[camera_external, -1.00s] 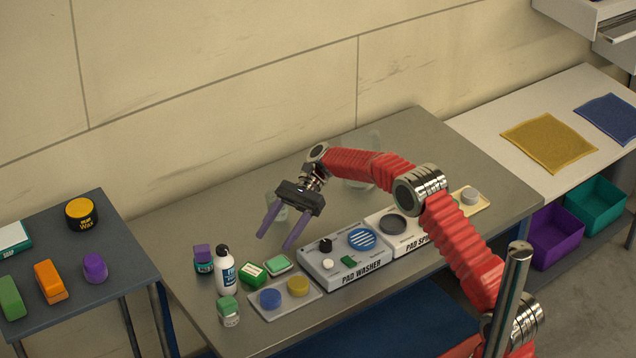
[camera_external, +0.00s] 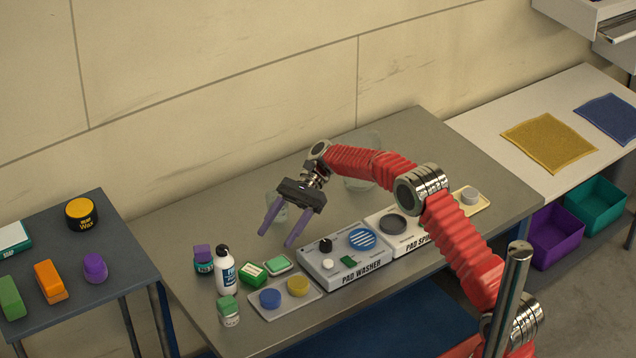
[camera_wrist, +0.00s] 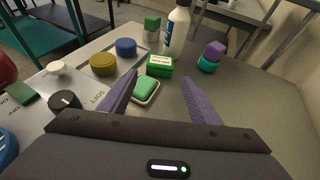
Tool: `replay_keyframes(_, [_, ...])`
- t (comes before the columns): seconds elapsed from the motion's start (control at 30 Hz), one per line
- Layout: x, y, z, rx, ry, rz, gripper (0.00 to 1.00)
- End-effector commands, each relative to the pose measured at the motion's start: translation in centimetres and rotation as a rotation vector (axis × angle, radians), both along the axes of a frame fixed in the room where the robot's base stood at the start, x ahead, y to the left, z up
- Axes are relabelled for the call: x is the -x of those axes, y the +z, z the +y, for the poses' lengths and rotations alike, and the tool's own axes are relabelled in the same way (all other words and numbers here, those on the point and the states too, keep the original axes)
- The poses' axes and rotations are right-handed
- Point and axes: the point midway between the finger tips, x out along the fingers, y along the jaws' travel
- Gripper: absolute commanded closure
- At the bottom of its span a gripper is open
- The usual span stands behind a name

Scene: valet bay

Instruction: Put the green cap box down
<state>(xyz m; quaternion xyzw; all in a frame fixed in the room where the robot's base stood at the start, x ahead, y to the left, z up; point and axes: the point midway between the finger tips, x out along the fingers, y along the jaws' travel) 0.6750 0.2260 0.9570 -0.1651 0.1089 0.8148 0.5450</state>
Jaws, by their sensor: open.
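A small green box with a white label on top (camera_external: 253,273), which looks like the green cap box, rests on the grey bench. It also shows in the wrist view (camera_wrist: 160,66), upright, ahead of and between my fingertips. My gripper (camera_external: 276,241) is open and empty, with its purple fingers raised above the bench, to the upper right of the box and apart from it. A white dish with a green pad (camera_external: 278,264) lies right beside the box, and shows between the fingers in the wrist view (camera_wrist: 145,88).
A white bottle (camera_external: 226,272), a purple-capped jar (camera_external: 203,260) and a green-topped jar (camera_external: 228,312) stand left of the box. A tray with blue and yellow pads (camera_external: 311,297) lies in front. The pad washer (camera_external: 374,272) is to the right.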

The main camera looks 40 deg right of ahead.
Motion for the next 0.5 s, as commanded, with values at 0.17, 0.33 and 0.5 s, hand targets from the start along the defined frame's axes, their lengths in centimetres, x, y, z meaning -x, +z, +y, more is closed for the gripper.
replay_keyframes(0.17, [0.4, 1.3, -0.3, 0.022, 0.005, -0.043, 0.43])
replay_keyframes(0.33, [1.6, 3.7, -1.1, 0.072, 0.019, -0.129, 0.43])
replay_keyframes(0.5, [3.4, 6.2, -2.2, 0.133, 0.042, -0.238, 0.43])
